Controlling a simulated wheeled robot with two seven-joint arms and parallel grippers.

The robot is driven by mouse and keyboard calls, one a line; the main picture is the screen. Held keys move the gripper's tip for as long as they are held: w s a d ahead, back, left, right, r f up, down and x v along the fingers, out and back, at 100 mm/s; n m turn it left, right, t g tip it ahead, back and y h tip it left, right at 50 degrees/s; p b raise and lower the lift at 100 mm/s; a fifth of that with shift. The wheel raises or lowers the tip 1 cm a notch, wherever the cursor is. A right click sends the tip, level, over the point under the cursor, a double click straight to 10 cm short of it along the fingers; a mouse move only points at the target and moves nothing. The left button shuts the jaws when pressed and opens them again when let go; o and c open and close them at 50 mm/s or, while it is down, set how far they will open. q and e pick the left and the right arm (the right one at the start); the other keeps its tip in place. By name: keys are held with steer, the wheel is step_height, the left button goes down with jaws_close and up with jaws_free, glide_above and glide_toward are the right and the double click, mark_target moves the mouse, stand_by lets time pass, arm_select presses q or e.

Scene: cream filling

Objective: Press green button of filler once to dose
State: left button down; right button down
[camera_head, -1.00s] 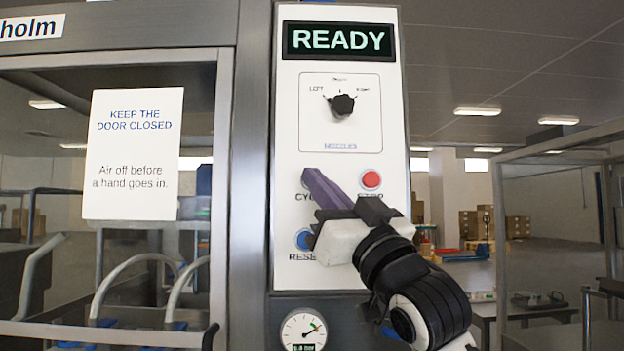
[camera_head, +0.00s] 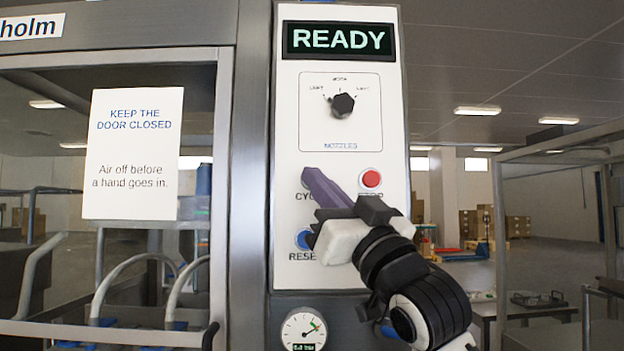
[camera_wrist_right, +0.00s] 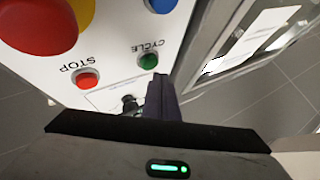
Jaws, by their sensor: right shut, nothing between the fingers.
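The filler's control panel (camera_head: 290,75) stands upright in the head view, and its display (camera_head: 340,40) reads READY. The green button (camera_wrist_right: 150,61), labelled CYCLE, shows in the wrist view; in the head view my right gripper hides it almost wholly. My right gripper (camera_head: 312,176) is shut and empty, its purple fingers pointing up and left at the panel over the CYCLE button. In the wrist view the fingertips (camera_wrist_right: 158,80) are close beside the green button. I cannot tell whether they touch it. My left gripper is out of view.
The red STOP button (camera_head: 371,179) is just right of the fingers. The blue RESET button (camera_head: 303,239) is below them, partly covered. A black selector knob (camera_head: 342,105) sits above. A large red button (camera_wrist_right: 38,22) shows in the wrist view. A gauge (camera_head: 304,330) is below the panel.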

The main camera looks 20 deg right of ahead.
steer(key=shift+w, duration=0.15)
stand_by(0.6)
steer(key=shift+w+d, duration=0.15)
steer(key=shift+w, duration=0.1)
steer(key=shift+w+d+p, duration=0.15)
steer(key=shift+w+p, duration=0.35)
stand_by(0.7)
steer(key=shift+s, duration=0.2)
steer(key=shift+s+a, duration=0.25)
steer(key=shift+s, duration=0.45)
steer(key=shift+s+a, duration=0.25)
steer(key=shift+s, duration=0.55)
steer(key=shift+s+a, duration=0.2)
steer(key=shift+s, duration=0.6)
steer(key=shift+s+a, duration=0.25)
steer(key=shift+s, duration=0.55)
steer(key=shift+f, duration=0.1)
